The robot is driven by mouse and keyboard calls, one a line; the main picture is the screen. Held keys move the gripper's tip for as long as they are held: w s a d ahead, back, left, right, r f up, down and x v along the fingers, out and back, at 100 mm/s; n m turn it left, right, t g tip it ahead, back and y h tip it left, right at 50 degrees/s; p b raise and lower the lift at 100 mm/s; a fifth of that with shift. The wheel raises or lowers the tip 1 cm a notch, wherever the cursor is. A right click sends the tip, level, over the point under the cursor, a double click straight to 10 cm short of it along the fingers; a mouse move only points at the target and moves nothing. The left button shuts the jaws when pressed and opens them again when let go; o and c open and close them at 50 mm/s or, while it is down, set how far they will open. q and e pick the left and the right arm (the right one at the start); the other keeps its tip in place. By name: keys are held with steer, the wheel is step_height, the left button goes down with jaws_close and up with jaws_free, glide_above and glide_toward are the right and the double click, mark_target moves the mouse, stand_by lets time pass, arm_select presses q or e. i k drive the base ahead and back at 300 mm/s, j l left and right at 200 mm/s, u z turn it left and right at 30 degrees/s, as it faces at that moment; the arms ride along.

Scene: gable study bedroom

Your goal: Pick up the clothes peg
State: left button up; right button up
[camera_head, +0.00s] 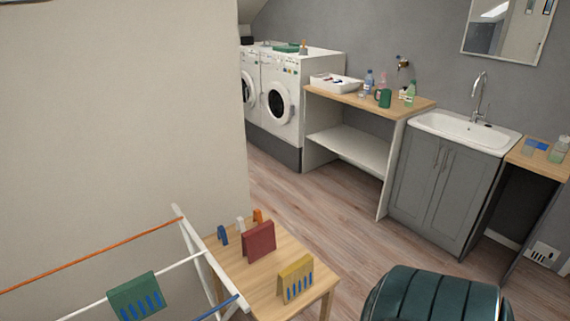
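Three small peg-like pieces stand near the far left edge of a small wooden table (254,277) in the head view. One is blue (222,236), one is whitish (240,225) and one is orange (258,215). They are too small to tell which is the clothes peg. A dark red tent-shaped piece (258,243) stands in front of the whitish and orange ones and partly hides them. A yellow tent-shaped piece with blue stripes (295,279) stands nearer the front right of the table. Neither of my grippers shows in the head view.
A white drying rack (208,258) with a green blue-striped piece (137,297) over a bar stands left of the table. A rounded dark teal object (436,296) is at the bottom right. Washing machines (283,95), a wooden counter (365,101) and a sink (465,132) stand behind open floor (330,215).

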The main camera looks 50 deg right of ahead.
mark_target(240, 223)
steer(key=z, duration=1.35)
